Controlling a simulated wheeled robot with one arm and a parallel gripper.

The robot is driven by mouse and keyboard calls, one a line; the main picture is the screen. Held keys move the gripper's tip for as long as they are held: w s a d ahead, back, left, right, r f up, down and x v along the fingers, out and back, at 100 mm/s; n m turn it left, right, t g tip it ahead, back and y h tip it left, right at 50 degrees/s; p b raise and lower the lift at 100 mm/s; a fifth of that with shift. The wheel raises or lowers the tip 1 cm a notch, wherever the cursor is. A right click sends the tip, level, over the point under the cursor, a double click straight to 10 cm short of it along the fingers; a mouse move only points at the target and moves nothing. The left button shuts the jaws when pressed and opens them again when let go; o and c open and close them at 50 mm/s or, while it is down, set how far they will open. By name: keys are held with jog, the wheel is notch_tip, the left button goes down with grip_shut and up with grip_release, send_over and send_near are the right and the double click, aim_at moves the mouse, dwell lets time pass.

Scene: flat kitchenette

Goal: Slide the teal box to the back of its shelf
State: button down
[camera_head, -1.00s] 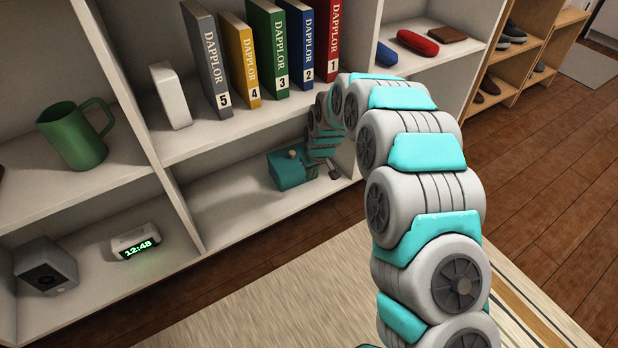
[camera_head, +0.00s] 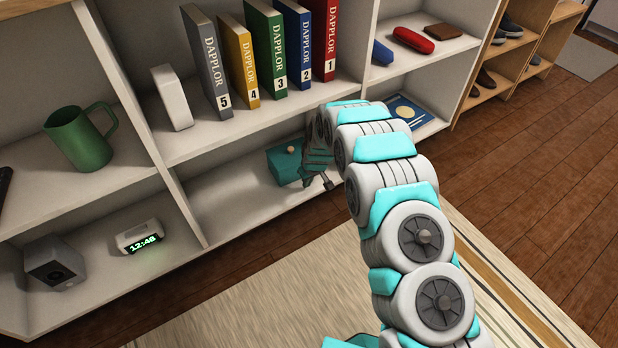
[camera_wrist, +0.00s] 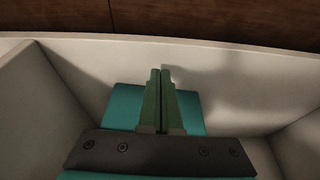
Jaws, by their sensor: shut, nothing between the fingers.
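The teal box (camera_head: 284,166), with a small tan knob on top, sits on the lower middle shelf (camera_head: 232,200) under the books. My gripper (camera_head: 318,178) is at the box's right side, and the arm reaches into that shelf from the right. In the head view the fingertips cannot be made out. In the wrist view my gripper (camera_wrist: 161,74) is shut with its two green fingers together and nothing between them. The teal box (camera_wrist: 121,104) shows behind the fingers and partly under the dark gripper body. I cannot tell whether the fingers touch it.
Several numbered books (camera_head: 272,50) and a white block (camera_head: 172,97) stand on the shelf above. A divider (camera_head: 185,205) separates the box's compartment from the clock (camera_head: 138,236). A blue picture book (camera_head: 408,112) lies in the compartment to the right. Shelf left of the box is bare.

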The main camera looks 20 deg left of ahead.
aim_at(283, 178)
jog(key=shift+x, duration=0.85)
jog(key=shift+w+a+r, duration=0.2)
jog(key=shift+w+a, duration=0.45)
jog(key=shift+a, duration=0.05)
jog(key=shift+w+a, duration=0.6)
jog(key=shift+a, duration=0.1)
